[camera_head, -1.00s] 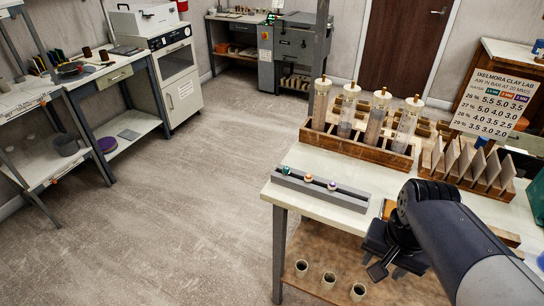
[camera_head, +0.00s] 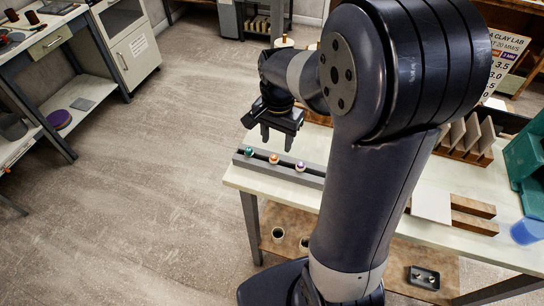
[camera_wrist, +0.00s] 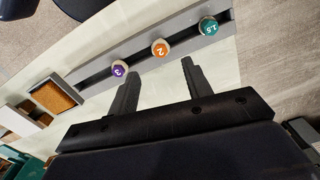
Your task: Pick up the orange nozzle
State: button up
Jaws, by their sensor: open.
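The orange nozzle (camera_head: 273,158) sits in a grey rail (camera_head: 314,180) along the table's edge. In the wrist view it is the middle one, marked 2 (camera_wrist: 160,49). A teal nozzle (camera_head: 249,151), marked 1.5 in the wrist view (camera_wrist: 208,27), stands on one side of it. A purple nozzle (camera_head: 300,166), marked 3 in the wrist view (camera_wrist: 119,70), stands on the other. My gripper (camera_head: 276,144) is open and empty above the rail. In the wrist view its fingers (camera_wrist: 160,78) point toward the rail, spread to either side of the orange nozzle's line, with no contact seen.
A white tile (camera_head: 431,205) and wooden blocks (camera_head: 473,207) lie on the table. A rack of upright slabs (camera_head: 470,138) stands behind. A green bin (camera_head: 525,162) and a blue cup (camera_head: 525,231) are at the right. My arm hides much of the table.

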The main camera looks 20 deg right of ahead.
aim_at(274, 157)
jog(key=shift+s+a+f+p, duration=0.1)
jog(key=shift+a+f+p, duration=0.15)
jog(key=shift+f, duration=1.15)
jog(key=shift+a+f+p, duration=0.1)
jog(key=shift+f+p, duration=0.15)
jog(key=shift+f, duration=1.1)
grip_shut()
